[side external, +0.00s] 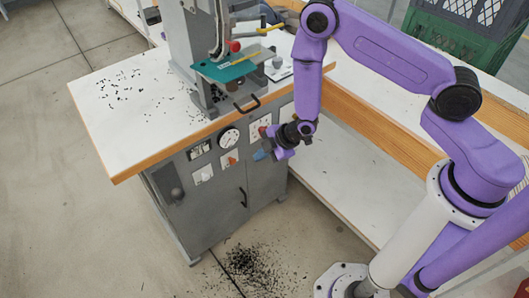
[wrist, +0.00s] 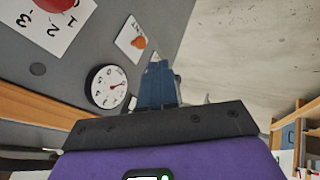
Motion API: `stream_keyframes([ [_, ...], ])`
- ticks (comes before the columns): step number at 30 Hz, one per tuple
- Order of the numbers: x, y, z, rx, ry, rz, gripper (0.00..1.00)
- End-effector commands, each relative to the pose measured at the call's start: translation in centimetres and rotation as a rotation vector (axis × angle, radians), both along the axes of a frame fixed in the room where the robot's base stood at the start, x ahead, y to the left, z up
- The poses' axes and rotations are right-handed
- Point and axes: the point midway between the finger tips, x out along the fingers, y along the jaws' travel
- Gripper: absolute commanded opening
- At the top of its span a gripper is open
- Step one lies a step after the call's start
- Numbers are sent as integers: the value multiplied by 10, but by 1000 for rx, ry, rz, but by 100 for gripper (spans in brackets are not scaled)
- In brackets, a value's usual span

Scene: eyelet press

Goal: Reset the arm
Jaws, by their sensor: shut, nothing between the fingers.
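My purple arm reaches in from the right in the side view. My gripper (side external: 262,153) hangs beside the front of the grey press cabinet, just below the tabletop edge. Its blue fingers show in the wrist view (wrist: 156,66), shut together with nothing between them. The eyelet press (side external: 200,50) stands on the white tabletop, with a teal plate (side external: 225,68) and a red knob (side external: 235,46). On the cabinet front are a round dial (side external: 229,138), also in the wrist view (wrist: 108,86), and an orange knob (side external: 232,160). I cannot tell whether the fingers touch the panel.
The wooden tabletop edge (side external: 160,147) runs above the cabinet front. A black handle (side external: 247,104) sticks out at the edge. Black bits lie on the tabletop (side external: 120,88) and the floor (side external: 250,266). A green crate (side external: 455,40) stands at the back right. Open floor lies left.

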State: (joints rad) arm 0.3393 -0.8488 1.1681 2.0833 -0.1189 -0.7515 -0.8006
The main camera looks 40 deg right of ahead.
Motion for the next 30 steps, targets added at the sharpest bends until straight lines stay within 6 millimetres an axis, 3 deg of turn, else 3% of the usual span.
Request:
stream_keyframes([
  [5,-3,6,18,-1,26,-5,0],
  [14,-43,21,98,-31,173,-53,0],
  [23,-117,9,178,-85,323,-128,0],
  [30,-188,-23,232,-143,429,-196,0],
])
